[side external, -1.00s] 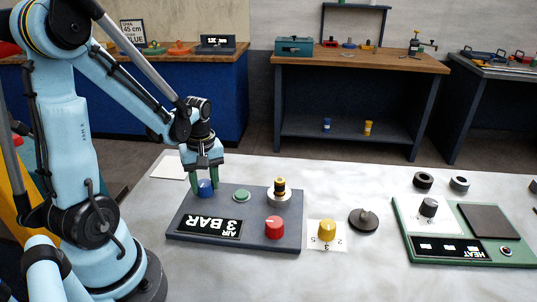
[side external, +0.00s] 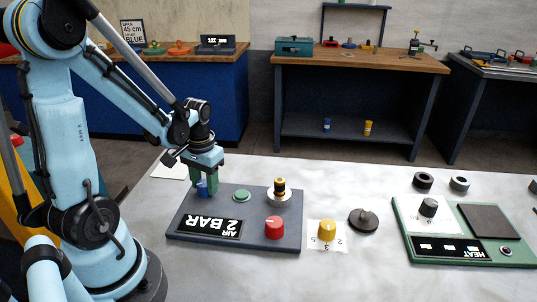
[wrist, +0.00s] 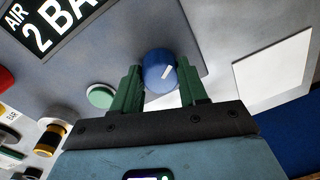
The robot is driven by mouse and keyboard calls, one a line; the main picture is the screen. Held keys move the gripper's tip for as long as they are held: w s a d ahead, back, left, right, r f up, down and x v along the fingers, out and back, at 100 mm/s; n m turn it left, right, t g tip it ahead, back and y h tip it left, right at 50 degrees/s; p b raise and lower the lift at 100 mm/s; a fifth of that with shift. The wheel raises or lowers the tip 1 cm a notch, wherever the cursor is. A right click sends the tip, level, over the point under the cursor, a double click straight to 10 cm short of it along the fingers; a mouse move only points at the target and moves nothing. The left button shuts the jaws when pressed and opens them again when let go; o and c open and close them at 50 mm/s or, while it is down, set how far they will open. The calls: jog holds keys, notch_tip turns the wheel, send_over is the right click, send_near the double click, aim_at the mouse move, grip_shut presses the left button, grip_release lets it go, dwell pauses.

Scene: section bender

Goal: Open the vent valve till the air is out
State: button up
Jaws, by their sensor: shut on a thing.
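The blue knob (wrist: 158,76) with a white mark sits at a corner of the dark grey panel (side external: 265,202). It also shows in the side view (side external: 202,190), partly hidden by my gripper (side external: 204,184). My gripper's green fingers stand on either side of the knob in the wrist view (wrist: 160,88), shut on it. The panel's display (side external: 210,225) reads "AIR 2 BAR". A green button (side external: 242,196), a red knob (side external: 275,227) and a black and yellow fitting on a pale base (side external: 280,190) are also on the panel.
A yellow knob (side external: 327,231) on a numbered white card and a dark round knob (side external: 364,219) stand right of the panel. A blank white sheet (wrist: 270,72) lies beside the blue knob.

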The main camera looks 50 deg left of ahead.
jog(key=m, duration=0.5)
dwell(0.5)
jog(key=o, duration=1.1)
jog(key=shift+c, duration=0.2)
notch_tip(320, 180, up, 12)
jog(key=shift+d, duration=0.3)
jog(key=shift+d, duration=0.1)
jog(key=w+d+t, duration=0.3)
jog(key=d+t, duration=0.4)
jog(key=d, duration=0.7)
jog(key=shift+w+d+f+h, duration=0.2)
jog(key=shift+w+h, duration=0.1)
jog(key=shift+w, duration=0.1)
